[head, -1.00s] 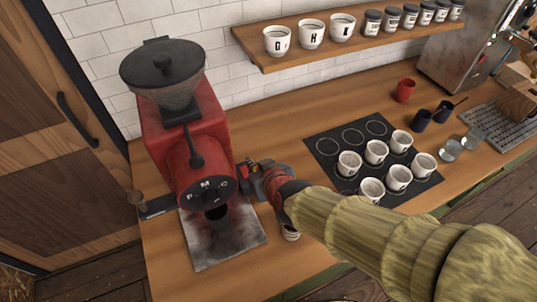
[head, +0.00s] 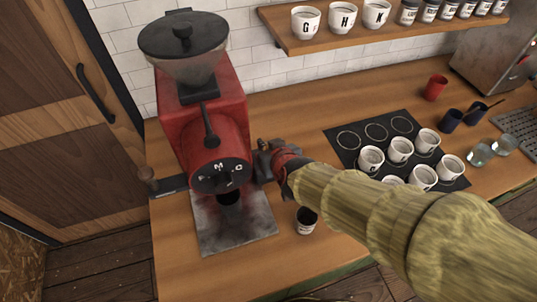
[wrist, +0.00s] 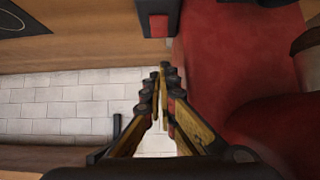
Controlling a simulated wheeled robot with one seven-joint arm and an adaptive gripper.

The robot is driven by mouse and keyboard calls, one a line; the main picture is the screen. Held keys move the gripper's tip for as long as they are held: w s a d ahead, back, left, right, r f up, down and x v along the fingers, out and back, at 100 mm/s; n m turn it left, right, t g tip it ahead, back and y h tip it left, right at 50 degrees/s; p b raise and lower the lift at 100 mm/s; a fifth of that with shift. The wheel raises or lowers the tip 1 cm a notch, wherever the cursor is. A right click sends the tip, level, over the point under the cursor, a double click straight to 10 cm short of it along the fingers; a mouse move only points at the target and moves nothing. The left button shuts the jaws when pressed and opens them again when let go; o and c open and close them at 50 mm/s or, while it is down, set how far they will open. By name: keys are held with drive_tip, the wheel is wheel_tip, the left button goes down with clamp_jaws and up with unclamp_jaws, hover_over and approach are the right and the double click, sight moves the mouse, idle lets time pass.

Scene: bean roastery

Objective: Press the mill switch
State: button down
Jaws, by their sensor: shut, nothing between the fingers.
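The red mill (head: 200,120) stands upright on the counter at the left of the head view, with a dark hopper on top. Its red side fills the right of the wrist view (wrist: 220,50). A dark block with a red face (wrist: 158,24), apparently the mill switch, shows at the top of the wrist view beside the mill's side. I cannot make it out in the head view. My gripper (wrist: 161,70) is shut and empty, its fingertips a little below the block in the picture and apparently apart from it. In the head view, my gripper (head: 262,148) is close beside the mill's right side.
A dark cup (head: 306,220) stands on the counter below my arm. A black mat (head: 345,140) with several white cups lies to the right. A wooden shelf (head: 300,45) with cups and jars is on the wall. A metal tray (head: 235,235) lies under the mill's spout.

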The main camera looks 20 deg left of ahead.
drive_tip(key=w+f+b, duration=0.1)
drive_tip(key=a+f+b, duration=0.1)
drive_tip(key=f, duration=0.1)
drive_tip(key=w+a+f+b, duration=0.1)
drive_tip(key=shift+w+a+f, duration=0.1)
drive_tip(key=shift+w+f, duration=0.2)
drive_tip(key=shift+f, duration=0.1)
drive_tip(key=shift+f+b, duration=0.65)
drive_tip(key=shift+f, duration=0.1)
drive_tip(key=shift+w+a+f, duration=0.25)
drive_tip(key=shift+w+f, duration=0.05)
drive_tip(key=shift+f, duration=0.05)
drive_tip(key=shift+s+d, duration=0.1)
drive_tip(key=shift+s, duration=0.05)
drive_tip(key=shift+s+d+f, duration=0.2)
drive_tip(key=shift+s+d, duration=0.3)
drive_tip(key=shift+s, duration=0.1)
